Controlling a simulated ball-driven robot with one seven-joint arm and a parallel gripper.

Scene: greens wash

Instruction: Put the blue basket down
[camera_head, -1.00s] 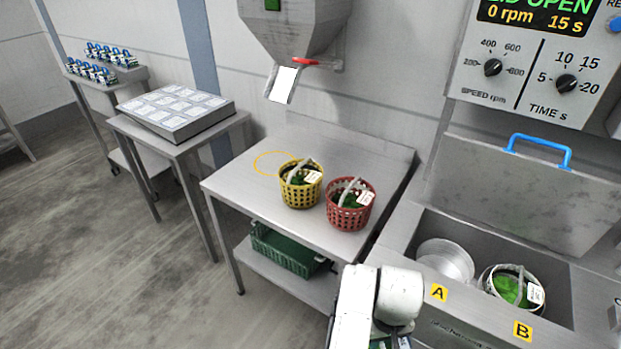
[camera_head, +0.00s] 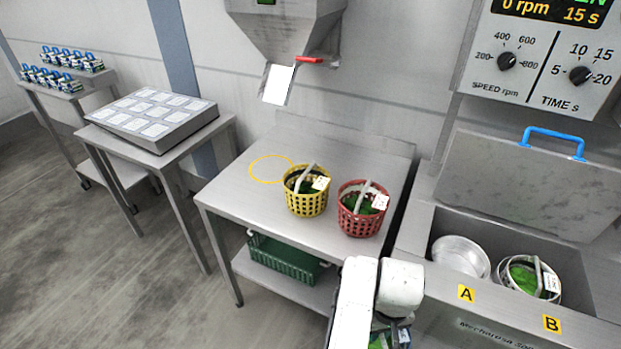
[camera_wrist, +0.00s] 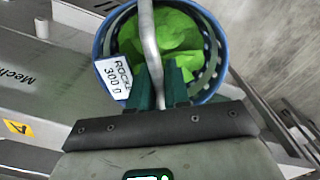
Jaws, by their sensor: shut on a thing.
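The blue basket (camera_wrist: 101,48) shows in the wrist view, with green leaves inside and a white tag (camera_wrist: 113,77) reading "ROCK 300 g" at its left rim. My gripper (camera_wrist: 160,92) is shut on the basket's pale upright handle (camera_wrist: 149,40), so the basket hangs from it. In the head view my white arm covers most of the basket; only a bit of green and a tag show at the bottom edge. What lies under the basket is hidden.
A yellow basket (camera_head: 306,204) and a red basket (camera_head: 362,226) stand on the steel table (camera_head: 235,195), beside an empty yellow ring (camera_head: 271,168). A spinner with its lid (camera_head: 520,180) open stands right, its slot A (camera_head: 460,256) without leaves, slot B holding a leafy basket (camera_head: 528,280).

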